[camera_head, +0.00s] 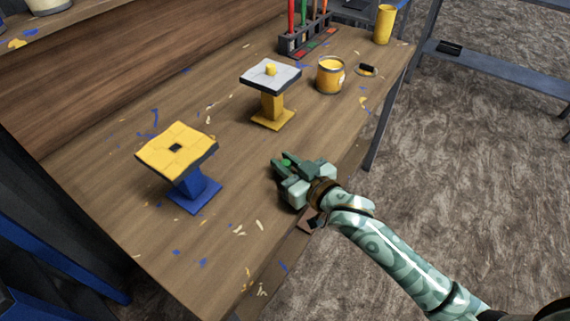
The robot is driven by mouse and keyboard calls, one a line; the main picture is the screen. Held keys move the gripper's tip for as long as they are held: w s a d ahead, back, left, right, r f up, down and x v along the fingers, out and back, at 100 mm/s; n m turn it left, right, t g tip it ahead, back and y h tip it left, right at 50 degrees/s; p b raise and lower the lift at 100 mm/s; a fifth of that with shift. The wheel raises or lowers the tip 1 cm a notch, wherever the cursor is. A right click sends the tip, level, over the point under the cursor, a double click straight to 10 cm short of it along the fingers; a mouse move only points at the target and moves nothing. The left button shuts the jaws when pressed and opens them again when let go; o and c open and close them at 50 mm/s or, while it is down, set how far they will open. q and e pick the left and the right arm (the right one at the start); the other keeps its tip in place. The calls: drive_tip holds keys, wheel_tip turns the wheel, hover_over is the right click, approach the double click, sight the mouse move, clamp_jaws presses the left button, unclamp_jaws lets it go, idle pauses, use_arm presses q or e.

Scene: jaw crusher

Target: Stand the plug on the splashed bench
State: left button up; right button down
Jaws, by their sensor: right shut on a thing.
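The splashed bench (110,215) is a long wooden bench with blue, yellow and white paint flecks. My right gripper (284,166) is over its front part, right of the yellow-topped stand. My left gripper is not in view.
A yellow paint tin (330,76) and a rack (308,39) of coloured tools stand toward the far end, with a yellow cup (384,25) beyond. A small brown piece (309,221) is at the front edge. The bench's near part is mostly clear.

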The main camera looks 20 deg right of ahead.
drive_tip(key=c, duration=1.3)
unclamp_jaws()
drive_tip(key=shift+r, duration=0.1)
drive_tip(key=shift+s+d+r, duration=0.1)
drive_tip(key=shift+s, duration=0.15)
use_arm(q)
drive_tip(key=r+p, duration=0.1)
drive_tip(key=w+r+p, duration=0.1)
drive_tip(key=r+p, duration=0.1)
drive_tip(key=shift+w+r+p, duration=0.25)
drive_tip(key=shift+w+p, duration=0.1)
use_arm(e)
drive_tip(key=v, duration=1.1)
drive_tip(key=shift+s+d, duration=0.1)
drive_tip(key=shift+s, duration=0.15)
